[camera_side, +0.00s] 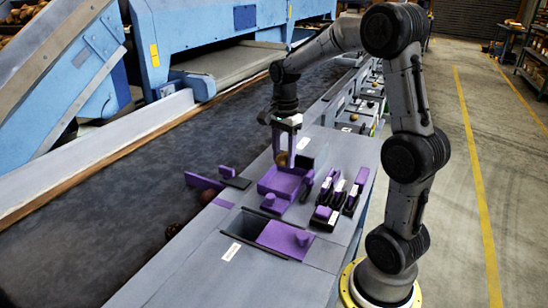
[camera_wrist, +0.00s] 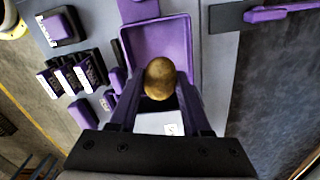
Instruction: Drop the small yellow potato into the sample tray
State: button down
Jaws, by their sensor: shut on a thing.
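The small yellow potato (camera_wrist: 159,78) is held between the fingers of my gripper (camera_wrist: 160,95) in the wrist view. In the side view my gripper (camera_side: 285,150) hangs down with the potato (camera_side: 282,159) between its fingertips. The purple sample tray (camera_side: 282,183) sits on the grey counter just below the potato. In the wrist view the tray (camera_wrist: 182,38) is behind the potato, and its visible floor is empty. The potato and the fingers hide the tray's near part. The potato appears above the tray, not resting in it.
Black holders with purple and white items (camera_side: 333,203) stand right of the tray. A purple lid with a knob (camera_side: 287,238) lies nearer the camera. A purple paddle (camera_side: 203,181) is at the belt edge. The dark conveyor belt (camera_side: 110,210) runs along the left, with dark reddish lumps at its edge.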

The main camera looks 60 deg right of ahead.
jog(key=shift+f, duration=2.6)
grip_release()
jog(key=shift+r, duration=3.5)
